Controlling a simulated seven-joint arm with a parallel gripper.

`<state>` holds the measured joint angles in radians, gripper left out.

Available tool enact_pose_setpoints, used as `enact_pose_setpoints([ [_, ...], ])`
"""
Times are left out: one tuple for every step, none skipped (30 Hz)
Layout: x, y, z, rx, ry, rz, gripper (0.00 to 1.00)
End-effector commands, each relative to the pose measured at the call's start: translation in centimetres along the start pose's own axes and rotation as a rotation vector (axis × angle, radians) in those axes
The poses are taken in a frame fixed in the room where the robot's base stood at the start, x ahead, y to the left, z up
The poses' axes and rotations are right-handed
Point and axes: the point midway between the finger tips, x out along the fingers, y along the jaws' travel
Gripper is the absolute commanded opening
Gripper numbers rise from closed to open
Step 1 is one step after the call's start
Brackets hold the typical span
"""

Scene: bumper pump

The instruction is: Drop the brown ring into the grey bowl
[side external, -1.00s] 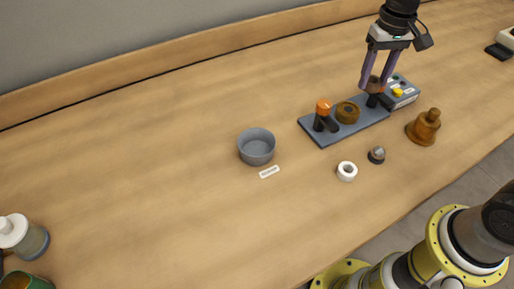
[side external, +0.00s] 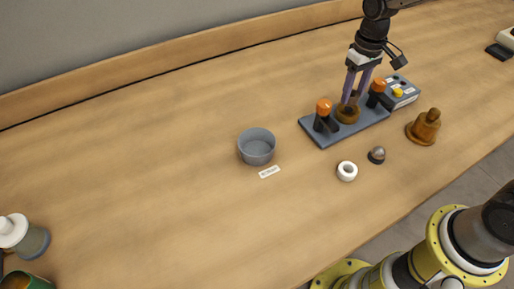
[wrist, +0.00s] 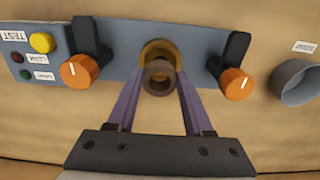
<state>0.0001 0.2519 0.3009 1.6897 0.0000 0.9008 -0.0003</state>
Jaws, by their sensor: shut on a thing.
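The brown ring (wrist: 158,76) is dark and hollow, and sits between my fingertips in the wrist view. My gripper (wrist: 158,82) is shut on it. In the side view my gripper (side external: 351,101) is low over a golden-brown round holder (side external: 347,115) on the blue-grey plate. The holder also shows just behind the ring in the wrist view (wrist: 158,46). I cannot tell whether ring and holder touch. The grey bowl (side external: 257,149) stands empty on the table, left of the plate. It is partly visible at the wrist view's right edge (wrist: 296,84).
Black clamps with orange knobs (side external: 324,106) (side external: 378,86) flank the holder on the plate (side external: 318,136). A button box (side external: 404,99) adjoins it. A white ring (side external: 347,171), a small dark-based knob (side external: 377,155) and a brown bell-shaped object (side external: 424,128) stand in front. A label (side external: 269,172) lies by the bowl.

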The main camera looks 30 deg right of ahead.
Motion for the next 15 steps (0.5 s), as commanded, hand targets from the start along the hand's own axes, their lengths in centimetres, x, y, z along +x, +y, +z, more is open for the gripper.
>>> enact_pose_setpoints([
  [-0.8,0.0,-0.1,0.000,0.007,0.000,0.00],
  [-1.3,0.0,-0.1,0.000,0.007,0.000,0.00],
  [-2.2,0.0,-0.2,0.000,0.010,0.000,0.00],
  [-2.8,0.0,-0.2,0.000,0.009,0.000,0.00],
  [-3.4,0.0,-0.1,0.000,0.008,0.000,0.00],
  [-4.4,0.0,-0.2,0.000,0.009,0.000,0.00],
  [-5.0,0.0,-0.2,0.000,0.009,0.000,0.00],
  [-5.6,0.0,-0.1,0.000,0.008,0.000,0.00],
  [-6.5,0.0,-0.1,0.000,0.008,0.000,0.00],
  [-7.1,0.0,-0.1,0.000,0.009,0.000,0.00],
  [-7.7,0.0,-0.1,0.000,0.007,0.000,0.00],
  [-8.4,0.0,-0.1,0.000,0.007,0.000,0.00],
  [-8.9,0.0,-0.1,0.000,0.007,0.000,0.00],
  [-8.9,-0.6,-0.2,-0.003,0.002,0.000,0.00],
  [-8.8,-1.4,-0.5,-0.007,0.000,0.000,0.00],
])
